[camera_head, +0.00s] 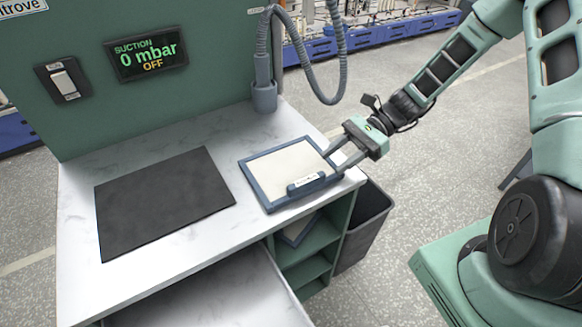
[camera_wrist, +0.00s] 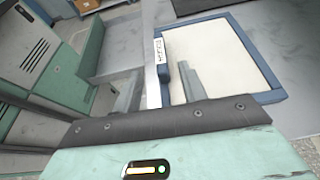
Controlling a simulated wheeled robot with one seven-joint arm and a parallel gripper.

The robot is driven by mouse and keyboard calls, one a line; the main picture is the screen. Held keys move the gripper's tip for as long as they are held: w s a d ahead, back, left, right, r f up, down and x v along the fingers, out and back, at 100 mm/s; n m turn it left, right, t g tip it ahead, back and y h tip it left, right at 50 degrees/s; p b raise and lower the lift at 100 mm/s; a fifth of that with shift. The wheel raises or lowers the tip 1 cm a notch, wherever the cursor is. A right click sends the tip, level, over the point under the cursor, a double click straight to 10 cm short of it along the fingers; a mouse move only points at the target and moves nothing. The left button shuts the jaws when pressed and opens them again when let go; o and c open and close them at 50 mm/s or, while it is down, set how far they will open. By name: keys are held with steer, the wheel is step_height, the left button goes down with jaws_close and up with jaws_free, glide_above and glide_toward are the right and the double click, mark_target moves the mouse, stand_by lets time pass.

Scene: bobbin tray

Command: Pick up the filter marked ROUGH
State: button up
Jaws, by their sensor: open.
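A flat filter (camera_head: 285,168) with a blue-grey frame and cream sheet lies on the white counter near its right front edge. Its raised front tab bears a small white label, too small to read. The filter also shows in the wrist view (camera_wrist: 228,55), with its labelled tab (camera_wrist: 163,60). My gripper (camera_head: 334,161) is open and empty at the filter's right side in the head view. In the wrist view the tab lies between my two fingers; I cannot tell whether they touch it. Another framed filter (camera_head: 298,233) is partly visible on the shelf below.
A dark mat (camera_head: 162,203) lies on the counter (camera_head: 215,150) to the left. A grey hose (camera_head: 310,85) hangs behind the filter. A suction display (camera_head: 146,56) reads 0 mbar, OFF. A dark bin (camera_head: 366,225) stands right of the green shelves (camera_head: 315,255).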

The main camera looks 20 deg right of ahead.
mark_target(312, 177)
steer(key=p+x, duration=0.2)
steer(key=x, duration=0.7)
steer(key=shift+a+f, duration=0.1)
jaws_close()
